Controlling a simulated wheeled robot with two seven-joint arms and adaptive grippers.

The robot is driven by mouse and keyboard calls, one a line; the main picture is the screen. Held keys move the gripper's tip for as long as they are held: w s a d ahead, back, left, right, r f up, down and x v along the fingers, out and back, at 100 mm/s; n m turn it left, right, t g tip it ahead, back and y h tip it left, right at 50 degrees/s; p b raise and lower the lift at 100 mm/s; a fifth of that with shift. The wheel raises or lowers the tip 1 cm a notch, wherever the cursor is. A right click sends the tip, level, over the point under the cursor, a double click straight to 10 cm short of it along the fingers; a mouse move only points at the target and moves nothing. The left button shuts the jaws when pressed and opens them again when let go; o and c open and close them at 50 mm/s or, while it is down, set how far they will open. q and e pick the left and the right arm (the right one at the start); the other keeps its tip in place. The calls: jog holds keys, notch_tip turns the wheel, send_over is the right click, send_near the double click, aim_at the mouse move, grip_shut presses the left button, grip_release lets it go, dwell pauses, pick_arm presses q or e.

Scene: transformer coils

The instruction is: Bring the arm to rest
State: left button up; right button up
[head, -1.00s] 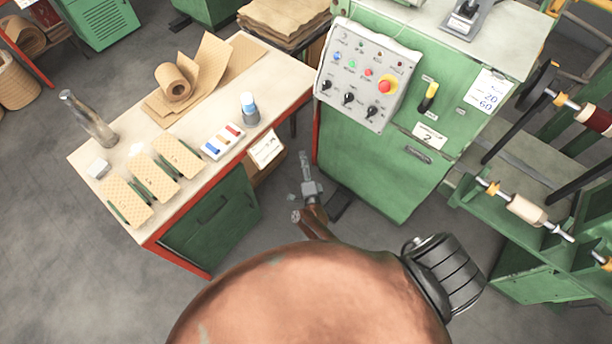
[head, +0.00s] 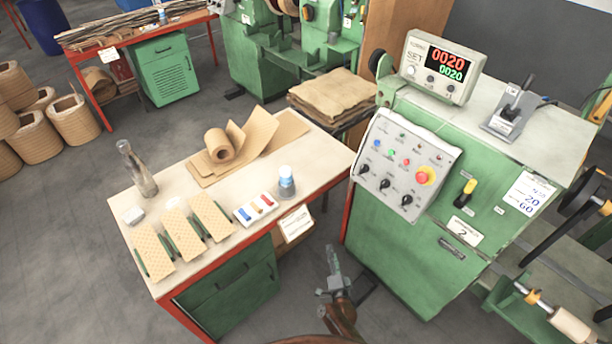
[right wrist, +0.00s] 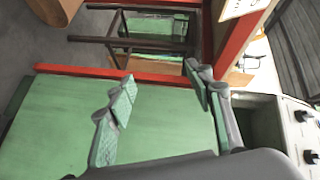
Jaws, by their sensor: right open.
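My right gripper (head: 333,274) shows at the bottom of the head view, low in the gap between the workbench (head: 345,165) and the green control cabinet (head: 385,262). Part of my brown arm shows below it at the picture's edge. In the right wrist view my right gripper (right wrist: 160,82) has its two fingers well apart with nothing between them. A green panel and a red frame edge (right wrist: 85,75) lie beyond the fingers. I see no contact with them. My left gripper is not in view.
The workbench carries a paper roll (head: 219,146), a glass bottle (head: 137,168), several tan pads (head: 152,250) and a blue-capped jar (head: 286,182). A winding machine (head: 575,327) stands at right. Grey floor (head: 70,230) is open at left.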

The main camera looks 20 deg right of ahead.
jog(key=s+a+f+n+g+y, duration=0.1)
jog(key=s+f+n+g+y, duration=0.6)
jog(key=s+f, duration=1.85)
jog(key=s+d+f+n+g+h, duration=0.1)
jog(key=s+f+n+g, duration=0.1)
jog(key=s, duration=0.8)
jog(key=s+d+f+n+g+h, duration=0.1)
jog(key=s+n, duration=0.4)
jog(key=s, duration=0.6)
jog(key=s+d+f+n+g+h, duration=0.1)
jog(key=s+d+f+n+g, duration=0.1)
jog(key=s, duration=0.9)
jog(key=f+n+g, duration=0.1)
jog(key=n+g, duration=0.1)
jog(key=g, duration=0.1)
jog(key=shift+s+g, duration=0.25)
jog(key=shift+g, duration=0.05)
jog(key=shift+c, duration=0.7)
